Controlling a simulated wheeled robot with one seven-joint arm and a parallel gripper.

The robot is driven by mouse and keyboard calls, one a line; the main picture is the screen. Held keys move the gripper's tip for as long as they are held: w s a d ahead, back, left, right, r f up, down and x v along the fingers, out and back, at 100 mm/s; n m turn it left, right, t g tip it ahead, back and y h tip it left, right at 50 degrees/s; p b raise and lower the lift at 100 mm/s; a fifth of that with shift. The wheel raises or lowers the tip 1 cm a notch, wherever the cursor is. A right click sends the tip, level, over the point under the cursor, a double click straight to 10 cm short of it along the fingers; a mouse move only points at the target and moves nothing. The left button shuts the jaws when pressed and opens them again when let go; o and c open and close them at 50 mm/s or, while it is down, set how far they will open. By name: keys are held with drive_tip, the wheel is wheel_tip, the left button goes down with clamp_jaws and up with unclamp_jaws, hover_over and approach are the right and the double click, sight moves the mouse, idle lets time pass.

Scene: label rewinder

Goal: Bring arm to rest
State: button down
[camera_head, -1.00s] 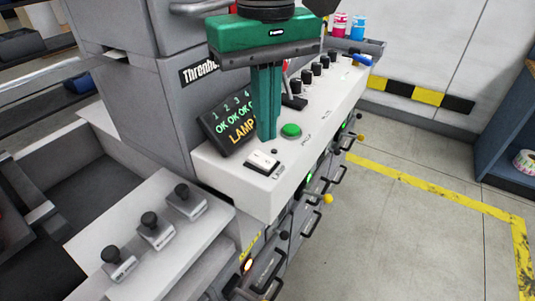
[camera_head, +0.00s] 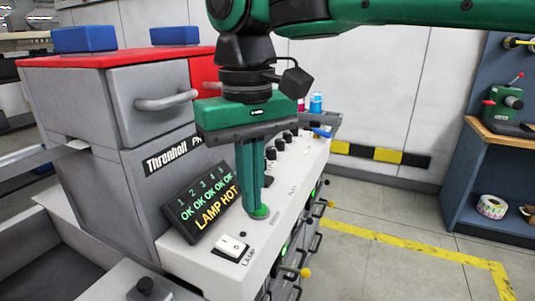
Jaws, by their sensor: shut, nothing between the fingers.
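My green and black gripper (camera_head: 254,212) hangs pointing down in the middle of the head view. Its two long green fingers are together with nothing between them. The fingertips overlap the green push button (camera_head: 261,212) on the white control panel (camera_head: 290,210); I cannot tell whether they touch it. My green arm runs from above the gripper to the upper right. A tilted black display (camera_head: 200,203) left of the fingers reads "OK" under several numbers and "LAMP HOT". A white rocker switch (camera_head: 231,246) is on the panel in front of the fingers.
A grey cabinet (camera_head: 115,155) with a red top stands on the left. Black knobs (camera_head: 271,153) line the panel behind the gripper. Levers (camera_head: 304,272) stick out from the machine's front. Open floor (camera_head: 370,260) with yellow tape lies right, before a blue shelf (camera_head: 480,190).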

drive_tip(key=w+d+f+m, duration=0.2)
drive_tip(key=d+f, duration=0.1)
drive_tip(key=d, duration=0.6)
drive_tip(key=w+d+f+m, duration=0.2)
drive_tip(key=d+f, duration=0.1)
drive_tip(key=d, duration=0.6)
drive_tip(key=w+d+f+m, duration=0.2)
drive_tip(key=d+f+m, duration=0.1)
drive_tip(key=d, duration=0.6)
drive_tip(key=s+d+f+m, duration=0.3)
drive_tip(key=s+d+f, duration=0.2)
drive_tip(key=s+d, duration=0.2)
drive_tip(key=s+d+f+m, duration=0.3)
drive_tip(key=s+d+f, duration=0.2)
drive_tip(key=s+d, duration=0.3)
drive_tip(key=d, duration=0.3)
drive_tip(key=shift+f, duration=0.2)
drive_tip(key=shift+w, duration=0.2)
drive_tip(key=shift+w+f, duration=0.25)
drive_tip(key=shift+w, duration=0.25)
